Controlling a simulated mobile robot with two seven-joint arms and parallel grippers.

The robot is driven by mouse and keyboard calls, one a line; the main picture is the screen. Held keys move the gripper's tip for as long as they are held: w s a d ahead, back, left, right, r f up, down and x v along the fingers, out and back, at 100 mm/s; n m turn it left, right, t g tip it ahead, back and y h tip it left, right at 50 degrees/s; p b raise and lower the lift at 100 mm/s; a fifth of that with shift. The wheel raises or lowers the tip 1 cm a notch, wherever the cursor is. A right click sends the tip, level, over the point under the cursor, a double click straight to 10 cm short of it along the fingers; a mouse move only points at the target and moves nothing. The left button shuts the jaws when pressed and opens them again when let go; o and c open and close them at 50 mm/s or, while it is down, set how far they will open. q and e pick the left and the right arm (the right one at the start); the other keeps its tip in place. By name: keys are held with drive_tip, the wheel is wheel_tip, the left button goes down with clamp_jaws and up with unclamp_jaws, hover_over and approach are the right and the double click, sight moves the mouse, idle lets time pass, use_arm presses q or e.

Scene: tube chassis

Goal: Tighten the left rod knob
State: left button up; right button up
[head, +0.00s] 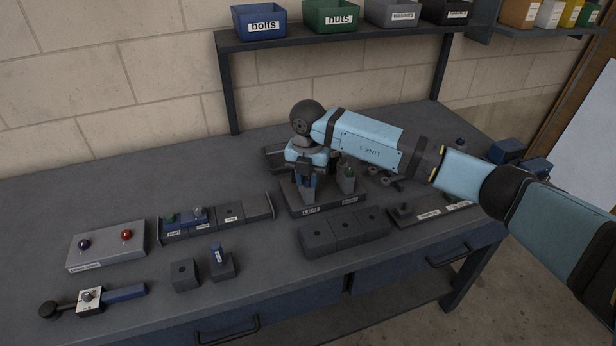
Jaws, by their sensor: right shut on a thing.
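A dark chassis base (322,206) with a white label at its front left stands in the middle of the bench. My left gripper is not in view.
A dark block with several sections (344,233) lies in front of the chassis. A rack (232,213), a grey box with two knobs (105,248) and a blue-handled tool (124,293) lie left. Labelled bins (260,23) stand on the shelf behind. The bench's back left is clear.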

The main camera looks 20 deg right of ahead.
sight(308, 180)
drive_tip(key=o, duration=0.9)
wheel_tip(308, 180, up, 14)
drive_tip(key=shift+f, duration=0.1)
